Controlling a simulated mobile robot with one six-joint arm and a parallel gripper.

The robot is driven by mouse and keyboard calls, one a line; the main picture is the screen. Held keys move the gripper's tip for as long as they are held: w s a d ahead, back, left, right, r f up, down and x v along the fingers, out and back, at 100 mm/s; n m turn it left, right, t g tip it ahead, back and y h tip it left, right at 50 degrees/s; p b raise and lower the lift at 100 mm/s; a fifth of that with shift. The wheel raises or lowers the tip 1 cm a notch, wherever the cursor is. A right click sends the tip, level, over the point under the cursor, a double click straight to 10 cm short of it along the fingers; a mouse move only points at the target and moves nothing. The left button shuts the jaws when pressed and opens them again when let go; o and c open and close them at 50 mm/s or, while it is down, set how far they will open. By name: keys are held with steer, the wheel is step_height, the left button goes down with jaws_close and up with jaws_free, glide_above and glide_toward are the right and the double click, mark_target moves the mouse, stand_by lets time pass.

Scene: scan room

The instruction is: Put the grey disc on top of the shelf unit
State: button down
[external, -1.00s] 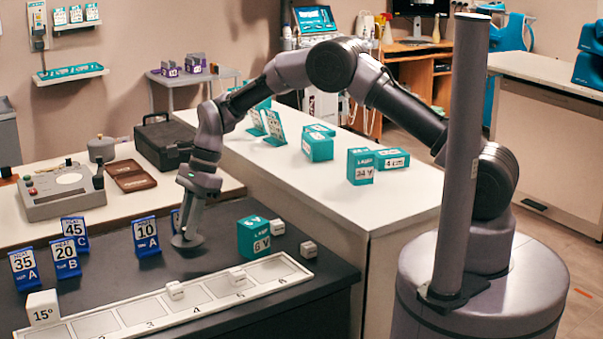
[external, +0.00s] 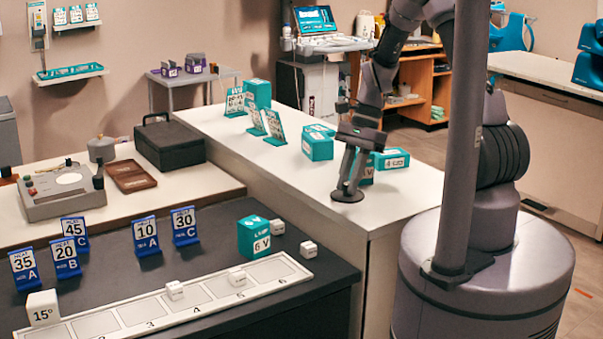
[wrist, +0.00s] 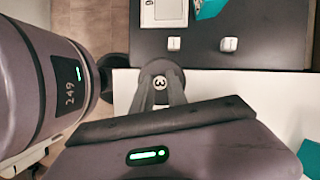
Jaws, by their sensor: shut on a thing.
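The grey disc (external: 347,196) is dark and round, held flat at the tips of my gripper (external: 352,182). It is over the front part of the white counter; I cannot tell whether it touches the top. In the wrist view the disc (wrist: 160,70) shows between the fingers of my gripper (wrist: 158,95), with a light mark on it. My gripper is shut on it and points down. A brown wooden unit with open shelves (external: 404,103) stands behind the counter, partly hidden by my arm; it seems to be the shelf unit.
Teal boxes (external: 318,146) and teal cards (external: 275,127) stand on the white counter (external: 290,185), some close behind my gripper. The dark table (external: 190,265) at left holds blue number cards (external: 146,236), a teal 6 V box (external: 254,238) and a white numbered tray (external: 205,297).

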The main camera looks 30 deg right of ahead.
steer(key=s+d+r+p, duration=0.15)
steer(key=s+d, duration=0.35)
steer(key=s, duration=0.8)
steer(key=w+d+b, duration=0.1)
steer(key=w, duration=0.4)
steer(key=w+d+f, duration=0.1)
steer(key=w, duration=0.4)
steer(key=w+b, duration=0.1)
steer(key=w, duration=0.4)
steer(key=shift+d+f+b, duration=0.2)
steer(key=shift+d+b, duration=0.1)
steer(key=shift+d, duration=0.1)
step_height(320, 180, down, 3)
steer(key=shift+f+b, duration=0.15)
steer(key=shift+b, duration=0.75)
steer(key=shift+f, duration=0.25)
steer(key=shift+r, duration=0.15)
steer(key=c, duration=1.3)
jaws_free()
